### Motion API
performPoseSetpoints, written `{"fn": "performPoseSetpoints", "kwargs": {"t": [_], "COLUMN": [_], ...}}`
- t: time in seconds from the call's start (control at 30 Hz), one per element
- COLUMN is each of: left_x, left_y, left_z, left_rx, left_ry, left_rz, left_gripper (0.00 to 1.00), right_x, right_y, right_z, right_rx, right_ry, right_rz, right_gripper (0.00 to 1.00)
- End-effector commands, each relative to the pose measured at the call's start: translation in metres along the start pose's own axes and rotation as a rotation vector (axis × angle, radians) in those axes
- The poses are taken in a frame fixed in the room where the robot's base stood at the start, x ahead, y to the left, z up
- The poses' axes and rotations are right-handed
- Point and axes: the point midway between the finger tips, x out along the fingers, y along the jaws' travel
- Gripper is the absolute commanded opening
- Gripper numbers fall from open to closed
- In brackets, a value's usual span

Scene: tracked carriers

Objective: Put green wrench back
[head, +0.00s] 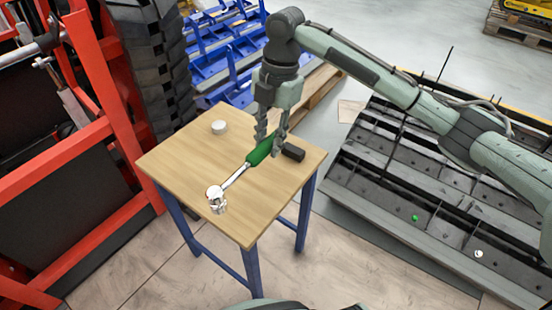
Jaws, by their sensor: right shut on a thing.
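The green wrench (258,153) has a green handle and a silver shaft that runs down and left to a silver head (216,195). It is at the small wooden table (170,165); I cannot tell whether it rests on the top or is slightly raised. My right gripper (269,146) points down over the table and is shut on the green handle. The fingers hide part of the handle. My left gripper is not in view.
A dark block (293,153) lies close to the right gripper. A white round thing (219,127) stands on the table's far left part. A red frame (105,90) is on the left, blue metal parts (215,60) behind, and a dark slatted platform (400,180) on the right.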

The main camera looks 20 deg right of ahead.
Motion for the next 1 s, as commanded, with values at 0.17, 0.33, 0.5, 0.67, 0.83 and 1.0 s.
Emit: {"fn": "performPoseSetpoints", "kwargs": {"t": [0.17,0.33,0.5,0.67,0.83,1.0], "left_x": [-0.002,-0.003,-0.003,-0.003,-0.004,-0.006], "left_y": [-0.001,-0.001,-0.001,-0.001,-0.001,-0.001], "left_z": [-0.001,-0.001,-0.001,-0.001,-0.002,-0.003], "left_rx": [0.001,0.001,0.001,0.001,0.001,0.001], "left_ry": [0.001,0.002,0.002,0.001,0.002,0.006], "left_rz": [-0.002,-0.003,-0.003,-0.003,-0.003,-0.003], "left_gripper": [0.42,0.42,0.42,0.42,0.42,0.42], "right_x": [0.017,0.025,0.034,0.057,0.066,0.066], "right_y": [-0.001,-0.001,-0.002,-0.003,-0.003,-0.003], "right_z": [0.041,0.061,0.065,0.068,0.069,0.069], "right_rx": [0.005,0.002,0.0,0.001,-0.001,0.0], "right_ry": [-0.001,-0.001,0.0,0.001,-0.002,-0.001], "right_rz": [0.0,0.001,0.0,-0.001,0.002,0.002], "right_gripper": [0.0,0.0,0.0,0.0,0.0,0.0]}}
